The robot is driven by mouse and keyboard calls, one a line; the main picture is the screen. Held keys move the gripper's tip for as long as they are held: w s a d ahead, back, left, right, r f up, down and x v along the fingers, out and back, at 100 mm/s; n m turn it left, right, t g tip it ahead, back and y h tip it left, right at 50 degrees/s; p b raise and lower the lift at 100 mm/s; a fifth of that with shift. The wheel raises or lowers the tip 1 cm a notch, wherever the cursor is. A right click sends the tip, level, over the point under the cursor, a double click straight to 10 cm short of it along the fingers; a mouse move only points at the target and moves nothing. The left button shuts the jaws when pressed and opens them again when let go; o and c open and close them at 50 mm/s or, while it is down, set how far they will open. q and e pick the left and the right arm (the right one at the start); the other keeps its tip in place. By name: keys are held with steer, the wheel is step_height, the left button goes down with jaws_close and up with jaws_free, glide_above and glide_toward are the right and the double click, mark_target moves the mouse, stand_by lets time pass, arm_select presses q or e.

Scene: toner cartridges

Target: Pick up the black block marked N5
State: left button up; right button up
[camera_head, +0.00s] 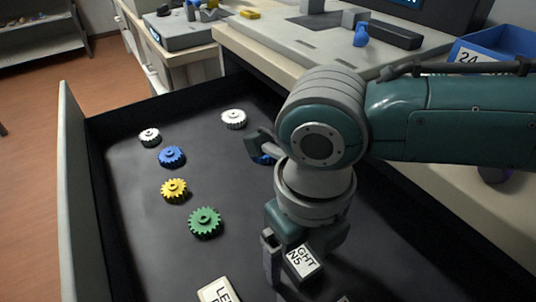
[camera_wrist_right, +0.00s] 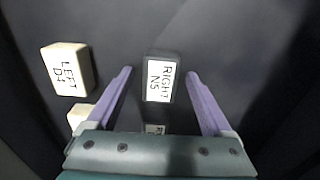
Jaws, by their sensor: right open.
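The black block marked N5 (camera_head: 304,262) lies in the dark drawer, its white label reading RIGHT N5 on top. In the right wrist view the block (camera_wrist_right: 160,80) sits between the two finger tips, with gaps on both sides. My right gripper (camera_head: 284,270) is open over it, fingers pointing down; in the wrist view the gripper (camera_wrist_right: 159,73) spans the block without visible contact. In the head view the gripper hides part of the block. My left gripper is not in view.
A cream block marked LEFT D4 (camera_wrist_right: 68,70) lies left of N5; more blocks are partly hidden near the palm. Green (camera_head: 205,222), yellow (camera_head: 174,190), blue (camera_head: 171,156) and white (camera_head: 234,119) gears stand in the drawer. The drawer wall (camera_head: 75,200) rises at left.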

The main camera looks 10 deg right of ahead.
jaws_close()
stand_by(0.7)
steer(key=shift+r, duration=0.15)
